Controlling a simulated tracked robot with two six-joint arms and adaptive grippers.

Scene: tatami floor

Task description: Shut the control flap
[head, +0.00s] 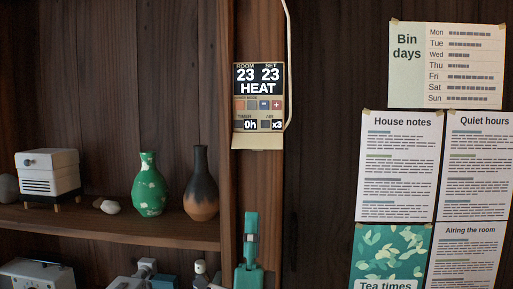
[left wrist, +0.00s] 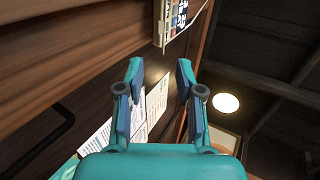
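The control panel (head: 258,80) is on the wooden post in the head view, with a dark display reading HEAT and rows of small buttons below it. Its cream flap (head: 258,142) shows at the lower edge, hanging open with the buttons uncovered. The panel also shows at the top of the left wrist view (left wrist: 178,18), cut off by the frame edge. My left gripper (head: 251,218) points upward below the panel, apart from it. In the left wrist view its two fingers (left wrist: 159,68) are spread with nothing between them. My right gripper is not in view.
A white cable (head: 288,60) loops down right of the panel. Left of the post, a shelf (head: 110,220) bears a green vase (head: 149,185), a brown vase (head: 200,190) and a white box (head: 47,172). Several notices, including House notes (head: 400,165), hang on the right wall.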

